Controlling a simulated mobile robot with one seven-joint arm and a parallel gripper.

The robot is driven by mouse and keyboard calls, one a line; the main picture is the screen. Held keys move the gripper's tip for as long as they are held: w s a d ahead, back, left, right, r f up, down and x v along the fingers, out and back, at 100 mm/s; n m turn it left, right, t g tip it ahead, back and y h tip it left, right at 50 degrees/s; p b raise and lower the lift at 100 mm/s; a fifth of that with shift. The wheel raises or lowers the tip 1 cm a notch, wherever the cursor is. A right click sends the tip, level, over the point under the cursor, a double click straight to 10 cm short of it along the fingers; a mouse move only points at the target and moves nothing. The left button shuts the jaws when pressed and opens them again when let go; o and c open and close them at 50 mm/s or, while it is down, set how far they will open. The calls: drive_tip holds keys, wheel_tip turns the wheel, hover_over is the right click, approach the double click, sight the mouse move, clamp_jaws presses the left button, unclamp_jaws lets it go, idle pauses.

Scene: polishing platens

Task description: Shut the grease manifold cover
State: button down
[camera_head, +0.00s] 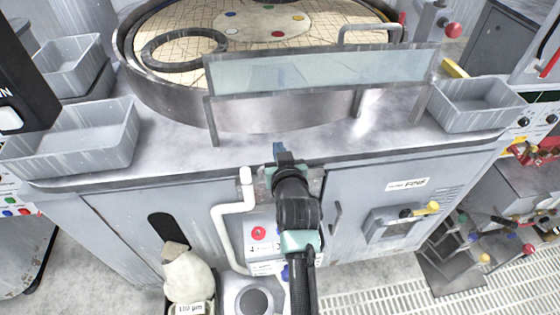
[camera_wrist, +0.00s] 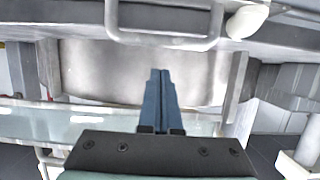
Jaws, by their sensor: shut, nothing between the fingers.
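My gripper (camera_head: 279,148) is over the front edge of the machine top, in front of the polishing basin. In the wrist view its two blue fingers (camera_wrist: 160,75) are pressed together with nothing between them. A small grey metal plate (camera_head: 316,183) on the machine front, mostly hidden behind my arm, may be the grease manifold cover. A grey U-shaped handle (camera_wrist: 165,43) shows beyond the fingertips in the wrist view, apart from them. I cannot tell whether it belongs to the cover, or how far open the cover is.
A clear splash guard (camera_head: 320,72) stands before the basin rim. A white pipe (camera_head: 222,225) with a rounded end runs left of my gripper. Grey trays (camera_head: 70,150) (camera_head: 480,103) stand on both sides. A sack (camera_head: 187,277) stands below.

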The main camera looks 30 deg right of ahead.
drive_tip(key=shift+w+d+f, duration=0.2)
drive_tip(key=shift+w+d, duration=0.15)
drive_tip(key=shift+w, duration=0.25)
drive_tip(key=shift+f, duration=0.25)
drive_tip(key=shift+s+a+f+p, duration=0.35)
drive_tip(key=shift+s+f+p, duration=0.1)
drive_tip(key=shift+s, duration=0.2)
drive_tip(key=shift+s+a+f+p, duration=0.35)
drive_tip(key=shift+s+f, duration=0.05)
drive_tip(key=shift+s, duration=0.2)
drive_tip(key=shift+f, duration=0.1)
drive_tip(key=shift+s+f, duration=0.1)
